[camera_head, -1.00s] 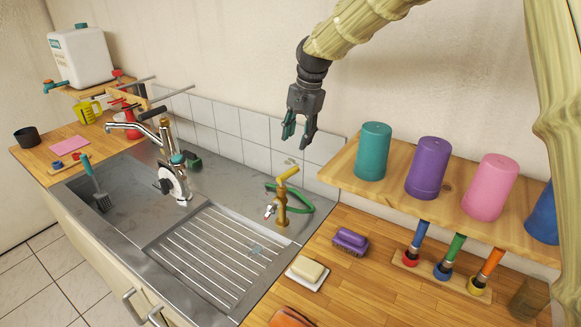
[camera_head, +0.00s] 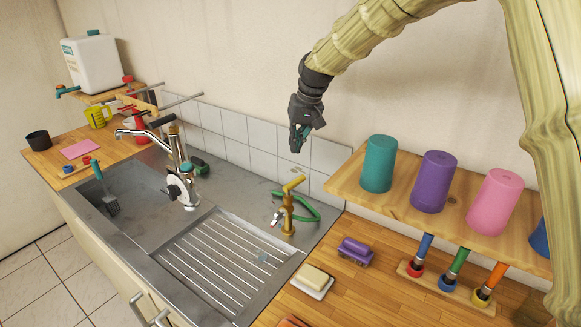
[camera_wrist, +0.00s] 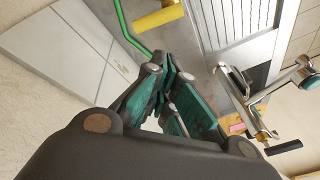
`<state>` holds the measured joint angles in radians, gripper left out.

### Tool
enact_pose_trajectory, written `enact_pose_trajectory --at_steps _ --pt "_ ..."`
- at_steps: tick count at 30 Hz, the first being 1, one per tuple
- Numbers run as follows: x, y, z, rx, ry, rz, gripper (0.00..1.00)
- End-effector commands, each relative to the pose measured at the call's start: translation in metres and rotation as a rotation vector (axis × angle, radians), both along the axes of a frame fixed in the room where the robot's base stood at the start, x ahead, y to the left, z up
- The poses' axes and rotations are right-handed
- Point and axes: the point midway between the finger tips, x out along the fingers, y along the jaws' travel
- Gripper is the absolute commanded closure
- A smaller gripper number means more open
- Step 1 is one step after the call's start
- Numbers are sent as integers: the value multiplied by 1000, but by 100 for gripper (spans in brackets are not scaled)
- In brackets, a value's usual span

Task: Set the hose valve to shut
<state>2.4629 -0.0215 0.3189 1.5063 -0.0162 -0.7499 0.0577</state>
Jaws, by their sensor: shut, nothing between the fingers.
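The hose valve (camera_head: 288,208) is a brass tap with a yellow lever handle (camera_head: 294,184), standing at the back right of the steel sink top. A green hose (camera_head: 312,212) curls behind and to the right of it. My gripper (camera_head: 297,146) is shut and empty, pointing down above the valve and apart from it. In the wrist view my gripper's teal-padded fingers (camera_wrist: 173,98) are together. The yellow handle (camera_wrist: 158,20) and part of the green hose (camera_wrist: 128,28) show beyond them at the top; the valve's body is mostly hidden there.
A mixer faucet (camera_head: 178,160) stands to the left over the sink. A shelf (camera_head: 345,182) with teal, purple and pink cups juts out on the right. Soap on a dish (camera_head: 313,281) and a purple block (camera_head: 355,251) lie on the wooden counter. The ribbed drainer (camera_head: 225,262) is mostly clear.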

Motion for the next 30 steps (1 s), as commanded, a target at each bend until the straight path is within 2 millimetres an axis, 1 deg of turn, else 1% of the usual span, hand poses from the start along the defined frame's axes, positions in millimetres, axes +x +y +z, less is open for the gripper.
enact_pose_trajectory --at_steps 6,9,13,18,23,30 --pt "9 10 1 -38 -98 291 100" --pt "12 14 0 -57 -141 413 100" --pt "15 17 -1 -77 -181 527 100" --pt "17 19 -2 -90 -208 596 100" --pt "19 21 -9 -92 -210 604 100" --pt "26 29 -37 -92 -207 603 100"
